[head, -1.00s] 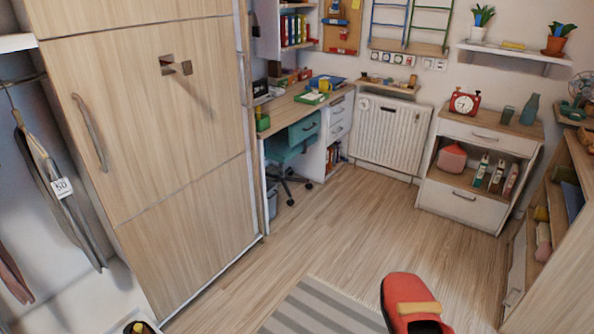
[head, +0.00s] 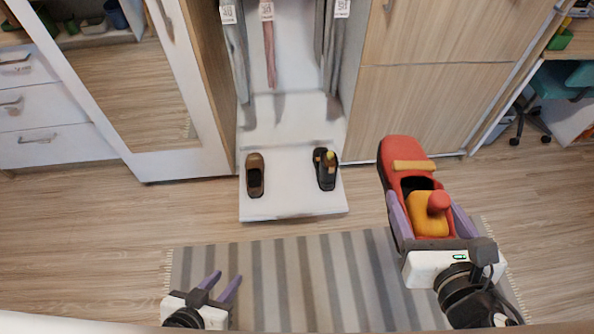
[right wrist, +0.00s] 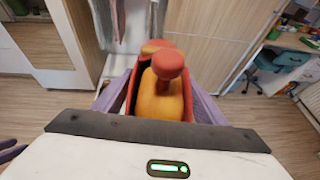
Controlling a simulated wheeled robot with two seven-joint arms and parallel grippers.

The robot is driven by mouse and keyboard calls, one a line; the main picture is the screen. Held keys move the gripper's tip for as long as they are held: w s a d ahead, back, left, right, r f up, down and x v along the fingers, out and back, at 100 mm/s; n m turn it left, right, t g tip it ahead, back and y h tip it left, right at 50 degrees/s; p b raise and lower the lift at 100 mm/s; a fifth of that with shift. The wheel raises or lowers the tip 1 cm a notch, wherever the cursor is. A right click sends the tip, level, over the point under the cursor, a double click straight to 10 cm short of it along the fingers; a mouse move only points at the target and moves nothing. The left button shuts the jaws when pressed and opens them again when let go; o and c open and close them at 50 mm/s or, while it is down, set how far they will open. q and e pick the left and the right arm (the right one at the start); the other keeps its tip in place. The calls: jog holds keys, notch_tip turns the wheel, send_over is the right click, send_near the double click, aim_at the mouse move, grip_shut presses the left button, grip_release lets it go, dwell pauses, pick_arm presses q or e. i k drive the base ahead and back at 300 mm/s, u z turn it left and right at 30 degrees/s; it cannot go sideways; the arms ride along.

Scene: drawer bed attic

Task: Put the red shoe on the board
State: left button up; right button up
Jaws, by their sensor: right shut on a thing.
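The red shoe (head: 401,152) has an orange strap and an orange shoe tree with a red knob inside it. My right gripper (head: 432,213) is shut on the shoe, its purple fingers along the two sides of the heel end, toe pointing away. The shoe also shows in the right wrist view (right wrist: 164,46), mostly behind its shoe tree. The white board (head: 290,185) lies low in front of the open wardrobe, left of the held shoe. My left gripper (head: 221,288) is empty, with its fingers apart, at the lower left over the rug.
A brown shoe (head: 255,176) stands at the board's left and a dark shoe (head: 326,169) at its right; the middle between them is clear. Clothes (head: 269,45) hang above. A striped rug (head: 290,285) lies in front. A mirror door (head: 130,75) stands left, a closed wooden panel (head: 420,105) right.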

aim_at(296, 174)
jog(key=u, duration=0.8)
jog(key=i, duration=1)
